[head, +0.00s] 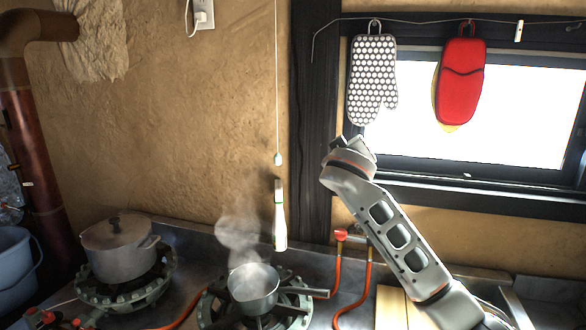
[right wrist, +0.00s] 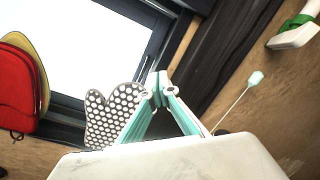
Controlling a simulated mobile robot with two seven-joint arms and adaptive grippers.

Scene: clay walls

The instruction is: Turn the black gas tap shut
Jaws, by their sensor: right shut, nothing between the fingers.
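I cannot make out a black gas tap in either view. In the head view a gas fitting with a red tap handle (head: 341,235) stands at the back of the counter, with orange hoses (head: 368,275) running down from it. My right arm partly covers the area beside this fitting. My right gripper (right wrist: 158,84) is shut and empty in the right wrist view, with the polka-dot oven mitt (right wrist: 108,112) behind its fingers. In the head view my right arm rises in front of the window, its end well above the fitting. My left gripper is not in view.
A steaming saucepan (head: 253,287) sits on a burner, and a lidded pot (head: 118,246) on another at left. A white bottle-like object (head: 280,218) and a pull cord (head: 277,100) hang by the wall.

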